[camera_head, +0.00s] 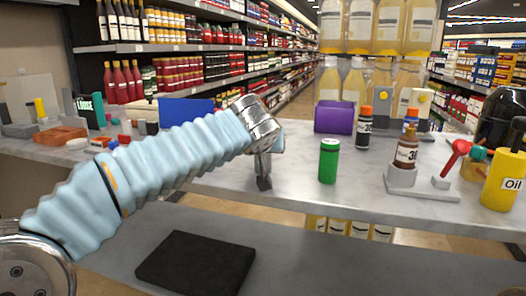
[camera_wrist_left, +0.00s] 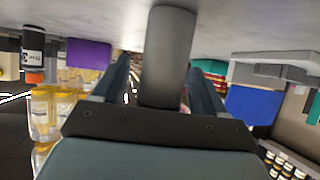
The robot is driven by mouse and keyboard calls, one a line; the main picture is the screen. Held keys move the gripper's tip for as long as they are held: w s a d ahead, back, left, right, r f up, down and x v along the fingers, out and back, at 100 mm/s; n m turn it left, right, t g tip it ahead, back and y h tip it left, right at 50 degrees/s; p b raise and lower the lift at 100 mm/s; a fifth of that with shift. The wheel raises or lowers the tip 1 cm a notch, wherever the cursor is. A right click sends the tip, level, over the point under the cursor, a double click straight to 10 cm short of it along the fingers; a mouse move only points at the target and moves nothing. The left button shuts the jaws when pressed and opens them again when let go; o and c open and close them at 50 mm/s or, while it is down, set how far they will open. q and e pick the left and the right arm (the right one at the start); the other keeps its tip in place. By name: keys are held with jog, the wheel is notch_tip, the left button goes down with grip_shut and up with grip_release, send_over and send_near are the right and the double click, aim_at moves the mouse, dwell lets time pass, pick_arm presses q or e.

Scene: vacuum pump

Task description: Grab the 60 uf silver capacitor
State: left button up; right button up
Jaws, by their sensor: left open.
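A plain silver-grey cylinder (camera_wrist_left: 166,55), which looks like the silver capacitor, stands on the counter in the upside-down left wrist view. No marking on it is readable. My left gripper (camera_wrist_left: 160,75) is open, with one finger on each side of the cylinder. A gap shows on the left side; whether the right finger touches cannot be told. In the head view my left gripper (camera_head: 263,170) points down at the counter, and the cylinder is not clearly visible behind it. My right gripper is not in view.
On the counter (camera_head: 290,195), a green cylinder (camera_head: 329,160) stands right of the gripper. A purple bin (camera_head: 334,117), dark bottle (camera_head: 365,130), brown bottle on a grey stand (camera_head: 405,155) and yellow oil can (camera_head: 503,180) are further right. A blue bin (camera_head: 186,110) is behind my arm.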

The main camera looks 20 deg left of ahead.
pick_arm(q)
jog(key=shift+w, duration=0.2)
jog(key=c, duration=1.1)
